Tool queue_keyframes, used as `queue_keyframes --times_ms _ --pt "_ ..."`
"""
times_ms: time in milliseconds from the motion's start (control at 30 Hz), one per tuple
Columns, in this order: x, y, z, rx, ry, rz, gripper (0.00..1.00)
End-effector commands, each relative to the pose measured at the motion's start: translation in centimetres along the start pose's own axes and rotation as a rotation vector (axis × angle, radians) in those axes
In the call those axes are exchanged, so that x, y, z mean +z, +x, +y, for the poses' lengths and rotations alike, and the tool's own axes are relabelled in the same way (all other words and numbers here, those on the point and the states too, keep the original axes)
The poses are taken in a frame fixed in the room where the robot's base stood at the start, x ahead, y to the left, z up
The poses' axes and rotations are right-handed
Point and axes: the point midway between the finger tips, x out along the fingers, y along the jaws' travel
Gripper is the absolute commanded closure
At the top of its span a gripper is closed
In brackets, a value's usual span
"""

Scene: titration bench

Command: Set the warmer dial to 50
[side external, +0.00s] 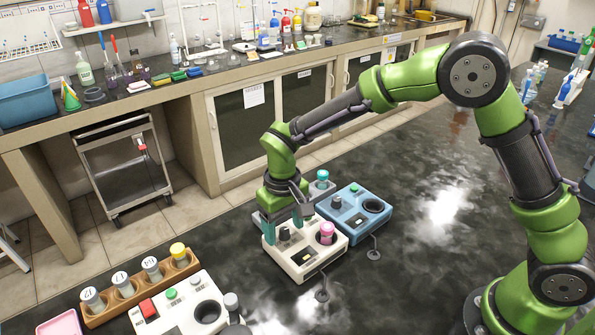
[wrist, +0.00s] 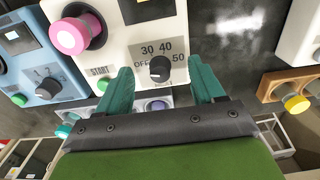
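The white warmer (side external: 304,262) stands on the dark bench in the side view and fills the upper middle of the wrist view (wrist: 118,42). Its black dial (wrist: 160,69) sits beside printed marks 30, 40, 50 and OFF; I cannot tell clearly which mark its pointer faces. My gripper (wrist: 161,66) is open, with one teal finger on each side of the dial and visible gaps between. In the side view my gripper (side external: 283,224) is low over the warmer, around the dial (side external: 284,234). A pink-capped vial (side external: 327,232) stands in the warmer's well.
A blue device (side external: 347,205) with its own knob and well stands right beside the warmer. A teal-capped vial (side external: 322,179) is behind my gripper. Another white device (side external: 180,300) and a wooden vial rack (side external: 128,303) are at lower left.

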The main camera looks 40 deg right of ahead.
Motion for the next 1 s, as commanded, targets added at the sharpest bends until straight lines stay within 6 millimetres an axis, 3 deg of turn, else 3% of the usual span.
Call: queue_keyframes --times_ms 33,367,567,1000 --pt "0.00 -0.02 0.00 0.000 0.000 0.000 0.41" --pt "-0.01 -0.04 0.00 0.000 0.000 0.000 0.90" --pt "0.01 -0.05 -0.06 0.001 0.096 0.001 0.90" --pt "0.00 -0.07 -0.05 0.000 0.884 0.001 0.90"
